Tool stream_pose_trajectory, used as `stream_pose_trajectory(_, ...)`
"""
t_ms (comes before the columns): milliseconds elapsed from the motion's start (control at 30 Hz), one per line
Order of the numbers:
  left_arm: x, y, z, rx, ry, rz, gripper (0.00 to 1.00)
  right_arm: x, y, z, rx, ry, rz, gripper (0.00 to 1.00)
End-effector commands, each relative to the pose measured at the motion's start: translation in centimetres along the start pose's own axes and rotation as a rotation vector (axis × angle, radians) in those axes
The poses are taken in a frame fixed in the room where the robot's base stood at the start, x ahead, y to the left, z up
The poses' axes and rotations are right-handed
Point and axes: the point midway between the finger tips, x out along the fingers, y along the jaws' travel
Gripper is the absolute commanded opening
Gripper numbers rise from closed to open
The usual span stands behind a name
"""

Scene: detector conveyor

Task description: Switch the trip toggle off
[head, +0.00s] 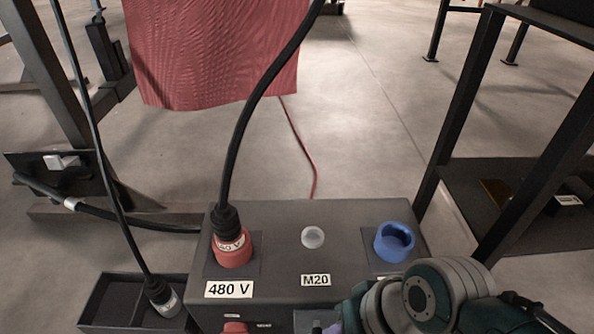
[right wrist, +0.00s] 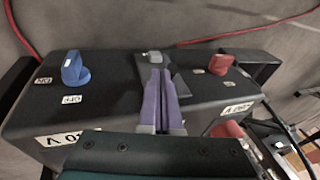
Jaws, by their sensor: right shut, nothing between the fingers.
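The dark electrical box (head: 335,205) stands at the bottom centre of the head view. The right wrist view looks closely at its panel (right wrist: 110,85), with the labels upside down. In the middle of that panel is a grey plate (right wrist: 176,77) with a small pale part (right wrist: 155,57), which looks like a toggle. My right gripper (right wrist: 160,72) is shut and empty, its purple fingertips at this plate. The fingers hide part of the plate, so I cannot tell the toggle's position or whether they touch it. My left gripper is not in view.
On the panel, a blue knob (right wrist: 75,68) has ON and OFF labels, and a red knob (right wrist: 221,64) is on the other side. On top of the box are a 480 V plug (head: 228,222) in a red socket and a blue socket (head: 394,242). A black cable (head: 245,115) rises above it.

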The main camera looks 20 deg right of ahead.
Motion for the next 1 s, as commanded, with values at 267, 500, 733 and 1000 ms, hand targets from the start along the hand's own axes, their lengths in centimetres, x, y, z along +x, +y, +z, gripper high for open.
stream_pose_trajectory(267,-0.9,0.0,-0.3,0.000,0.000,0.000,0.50,0.1,0.2,1.2,-0.022,0.065,0.001,0.00)
stream_pose_trajectory(500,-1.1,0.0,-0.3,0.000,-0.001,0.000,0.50,0.4,0.3,1.5,-0.041,0.119,0.001,0.00)
stream_pose_trajectory(733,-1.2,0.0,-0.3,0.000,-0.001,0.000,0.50,0.5,0.3,1.5,-0.041,0.122,0.000,0.00)
stream_pose_trajectory(1000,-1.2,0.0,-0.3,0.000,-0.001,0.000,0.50,0.5,0.3,1.6,-0.040,0.122,0.000,0.00)
